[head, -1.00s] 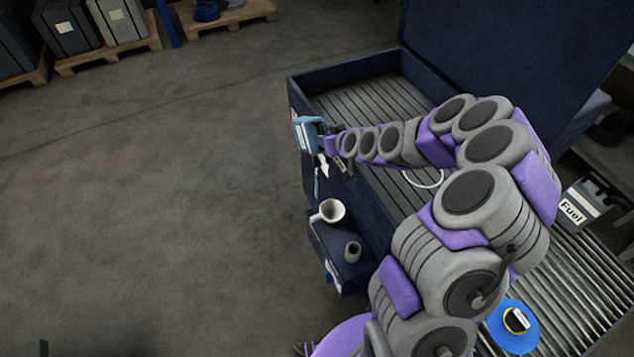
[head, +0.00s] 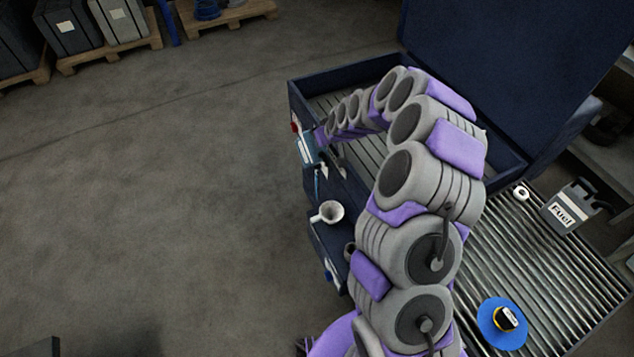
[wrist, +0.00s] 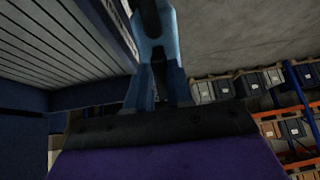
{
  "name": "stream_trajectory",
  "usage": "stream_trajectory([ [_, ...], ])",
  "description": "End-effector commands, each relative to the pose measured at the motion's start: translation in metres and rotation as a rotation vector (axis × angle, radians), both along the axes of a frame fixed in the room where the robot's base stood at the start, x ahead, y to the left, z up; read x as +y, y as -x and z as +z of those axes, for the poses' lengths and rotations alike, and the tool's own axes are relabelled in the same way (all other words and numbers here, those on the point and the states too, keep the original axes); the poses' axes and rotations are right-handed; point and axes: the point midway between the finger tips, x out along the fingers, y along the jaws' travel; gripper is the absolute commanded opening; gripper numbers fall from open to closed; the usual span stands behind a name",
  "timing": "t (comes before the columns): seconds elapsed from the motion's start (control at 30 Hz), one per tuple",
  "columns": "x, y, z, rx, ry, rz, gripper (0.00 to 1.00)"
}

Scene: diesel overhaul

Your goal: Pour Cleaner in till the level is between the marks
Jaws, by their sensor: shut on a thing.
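My gripper (head: 322,138) is shut on a light-blue container with a pale label (head: 306,150). It holds the container beside the outer left wall of the navy washer tank (head: 293,100). The container's lettering is too small to read. In the wrist view a blue part of it (wrist: 157,45) runs upward from my gripper. A thin bright-blue vertical strip (head: 317,183) shows below the container on the tank's side, with a small white tag (head: 325,172) near it. I cannot tell whether the strip is a level gauge or liquid. The container's mouth is hidden.
A white cup (head: 328,212) stands on a small navy ledge below. A grey cup (head: 349,251) is partly behind my arm. A Fuel can (head: 572,208), a white ring (head: 521,193) and a blue disc (head: 490,333) are on the roller table (head: 550,270). The floor at left is clear.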

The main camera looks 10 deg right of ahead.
Motion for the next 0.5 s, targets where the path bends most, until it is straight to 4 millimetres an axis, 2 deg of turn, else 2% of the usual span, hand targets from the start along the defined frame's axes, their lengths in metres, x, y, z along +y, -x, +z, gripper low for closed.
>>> stream_trajectory([
  [0.5, 0.005, -0.019, -0.010, 0.214, 0.073, -0.001, 0.00],
])
